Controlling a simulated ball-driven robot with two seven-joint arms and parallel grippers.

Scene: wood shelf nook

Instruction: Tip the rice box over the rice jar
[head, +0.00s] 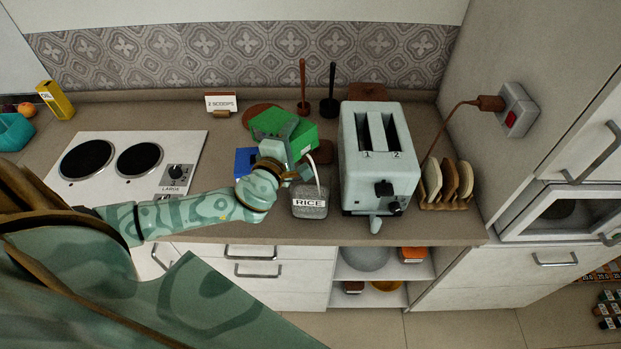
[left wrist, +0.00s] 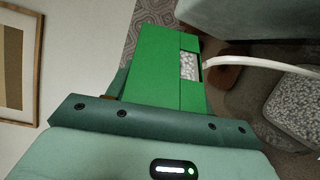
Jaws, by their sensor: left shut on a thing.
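The green rice box (head: 303,137) is held tipped above the counter, behind and a little left of the rice jar. My left gripper (head: 284,143) is shut on it. In the left wrist view the box (left wrist: 152,65) shows white grains at its open mouth. A white stream of rice (head: 316,172) runs from the mouth down to the jar; it also shows in the left wrist view (left wrist: 250,64). The clear rice jar (head: 310,207), labelled RICE, stands near the counter's front edge with pale grains inside. It is partly visible in the left wrist view (left wrist: 297,106). My right gripper is out of view.
A pale toaster (head: 380,150) stands close right of the jar, with a rack of bread slices (head: 447,182) beyond. A blue box (head: 244,161) is partly hidden behind my arm. A "2 SCOOPS" card (head: 221,103) stands at the back. The hob (head: 125,160) is left.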

